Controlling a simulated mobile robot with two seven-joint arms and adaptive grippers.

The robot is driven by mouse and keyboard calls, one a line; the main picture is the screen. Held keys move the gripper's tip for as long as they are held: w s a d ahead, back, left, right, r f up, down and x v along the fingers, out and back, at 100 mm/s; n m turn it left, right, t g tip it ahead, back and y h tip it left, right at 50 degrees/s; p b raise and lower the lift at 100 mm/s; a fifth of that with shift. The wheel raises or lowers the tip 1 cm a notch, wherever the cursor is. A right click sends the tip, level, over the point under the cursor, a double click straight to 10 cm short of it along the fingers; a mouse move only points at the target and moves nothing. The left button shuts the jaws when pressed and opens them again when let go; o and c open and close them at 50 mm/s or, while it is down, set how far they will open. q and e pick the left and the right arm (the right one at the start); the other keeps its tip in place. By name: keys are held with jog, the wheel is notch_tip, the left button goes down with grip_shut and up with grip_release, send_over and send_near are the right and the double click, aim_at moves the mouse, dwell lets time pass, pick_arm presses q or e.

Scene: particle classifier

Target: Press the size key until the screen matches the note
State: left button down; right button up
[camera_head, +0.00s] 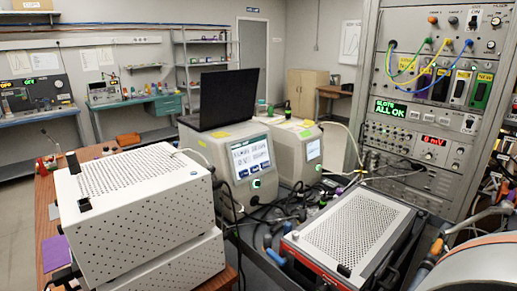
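A beige boxy instrument (215,150) stands in the middle of the bench with a blue-and-white screen (250,157) on its front. The screen shows lines of text and white boxes, too small to read. A green-lit button (256,184) sits below the screen. I cannot tell which control is the size key. A second beige instrument (287,152) with a small screen (313,149) stands just to the right. Small yellow patches (222,134) lie on the instrument tops; I cannot tell whether one is the note.
A perforated white box stack (140,200) fills the left foreground. A perforated metal box (352,232) stands at front right amid cables. A dark laptop-like panel (228,100) sits on the instrument. A rack (420,165) with patch cables and an "ALL OK" display (391,109) rises at right.

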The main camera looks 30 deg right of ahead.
grip_shut()
dwell(0.3)
dwell(1.2)
